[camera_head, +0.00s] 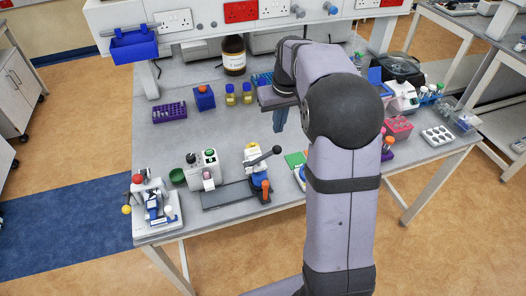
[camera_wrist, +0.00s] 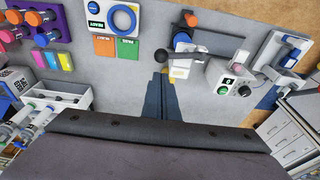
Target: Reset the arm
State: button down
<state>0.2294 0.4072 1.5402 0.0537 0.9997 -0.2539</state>
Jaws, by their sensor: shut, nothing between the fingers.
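My arm rises from the bottom of the head view and bends over the bench (camera_head: 180,85). My gripper (camera_head: 280,120) hangs in the air above the middle of the bench, partly hidden by my own arm. In the wrist view my gripper's dark fingers (camera_wrist: 161,80) lie together, with nothing between them. They point at the bare grey bench top, apart from the objects around them.
A hand press (camera_head: 260,170) and a grey control box (camera_head: 203,168) stand near the front edge. A purple rack (camera_head: 169,112), a blue box (camera_head: 205,98) and a brown bottle (camera_head: 233,56) stand farther back. A pink rack (camera_head: 398,127) is at right.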

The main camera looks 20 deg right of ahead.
jog(key=s+a+f+m+g, duration=0.1)
jog(key=s+f+m+g, duration=0.1)
jog(key=s+f, duration=0.7)
jog(key=shift+s+a+f+n+b, duration=0.5)
jog(key=shift+s+a+f+b, duration=0.5)
jog(key=shift+s+a, duration=2.35)
jog(key=shift+s+a+f+n+b, duration=0.5)
jog(key=shift+s+a+f+b, duration=0.6)
jog(key=shift+s, duration=4.2)
notch_tip(320, 180, down, 12)
jog(key=b, duration=1.1)
jog(key=shift+b, duration=0.4)
jog(key=shift+a+r, duration=0.1)
